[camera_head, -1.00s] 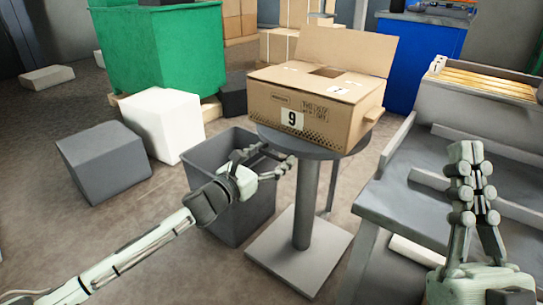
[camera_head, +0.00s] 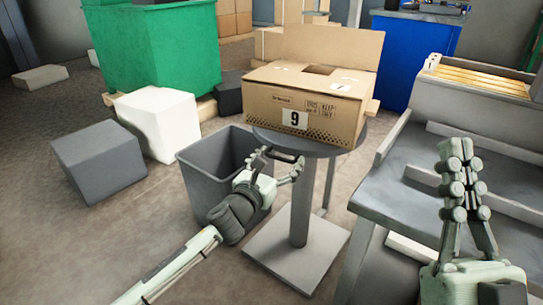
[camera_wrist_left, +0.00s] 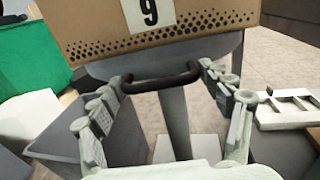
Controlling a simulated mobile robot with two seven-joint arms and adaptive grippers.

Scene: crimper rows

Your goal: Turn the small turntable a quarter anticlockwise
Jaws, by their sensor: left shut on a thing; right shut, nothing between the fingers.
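The small turntable is a round grey disc (camera_head: 345,143) on a grey post (camera_head: 302,200) with a square base plate. A cardboard box (camera_head: 310,103) marked 9 sits on it, with a raised flap at the back. A dark bar handle (camera_wrist_left: 162,82) projects from the disc's near edge, below the box. My left gripper (camera_head: 279,163) is at this handle, its fingers (camera_wrist_left: 165,84) on either side and shut on it. The exact finger contact is partly hidden. My right gripper (camera_head: 457,150) is shut and empty, raised over the grey bench at the right.
A grey open bin (camera_head: 205,185) stands just left of the post, beneath my left arm. A grey bench (camera_head: 400,200) stands close on the right. A white block (camera_head: 160,122), a grey block (camera_head: 100,160) and a green container (camera_head: 160,45) are at the left.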

